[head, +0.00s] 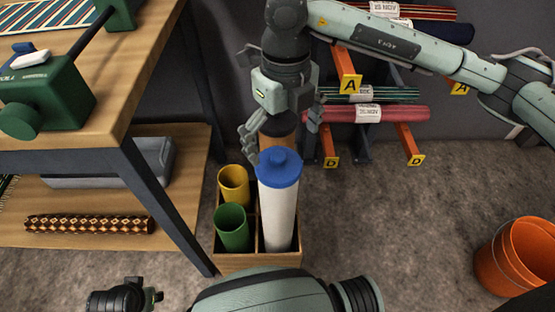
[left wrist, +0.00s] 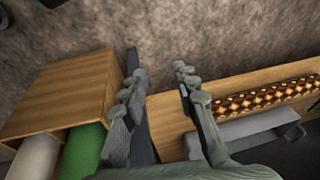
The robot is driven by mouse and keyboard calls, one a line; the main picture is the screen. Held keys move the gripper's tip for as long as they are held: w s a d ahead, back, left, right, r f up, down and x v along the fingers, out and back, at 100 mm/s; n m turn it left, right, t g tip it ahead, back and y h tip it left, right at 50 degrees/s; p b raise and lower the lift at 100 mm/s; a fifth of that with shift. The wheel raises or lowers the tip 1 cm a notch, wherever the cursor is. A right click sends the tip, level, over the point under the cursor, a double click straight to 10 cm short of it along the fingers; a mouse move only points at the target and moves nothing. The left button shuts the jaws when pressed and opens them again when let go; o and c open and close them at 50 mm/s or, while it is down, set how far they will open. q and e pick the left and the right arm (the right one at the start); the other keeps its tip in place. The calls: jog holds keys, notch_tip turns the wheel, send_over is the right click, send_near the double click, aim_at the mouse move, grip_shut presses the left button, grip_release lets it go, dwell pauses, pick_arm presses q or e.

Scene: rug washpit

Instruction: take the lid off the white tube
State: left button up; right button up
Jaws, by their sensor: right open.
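The white tube (head: 278,215) stands upright in the front right compartment of a wooden divided box (head: 258,262) on the floor. Its blue lid (head: 279,165) is on its top end. My right gripper (head: 283,145) is open, with its fingers spread, beyond and around the lid in the picture; I cannot tell whether they touch it. My left gripper (left wrist: 160,72) is open and empty in the left wrist view, near the box's side. A white tube end, likely the same tube, shows at that view's lower left (left wrist: 30,158).
A yellow tube (head: 234,180) and a green tube (head: 232,225) share the box, with a brown tube behind. A wooden workbench (head: 120,75) with a lower shelf stands close at left. A rack of rolled rugs (head: 378,113) is behind. An orange bucket (head: 515,255) stands right; floor between is clear.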

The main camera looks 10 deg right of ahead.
aim_at(280, 158)
pick_arm(q)
jog(key=shift+s+f+p, duration=0.15)
jog(key=shift+f+p, duration=0.2)
jog(key=shift+f, duration=0.5)
pick_arm(e)
jog(key=f, duration=0.5)
jog(key=shift+a+f, duration=0.3)
jog(key=shift+a, duration=0.05)
jog(key=c, duration=0.9)
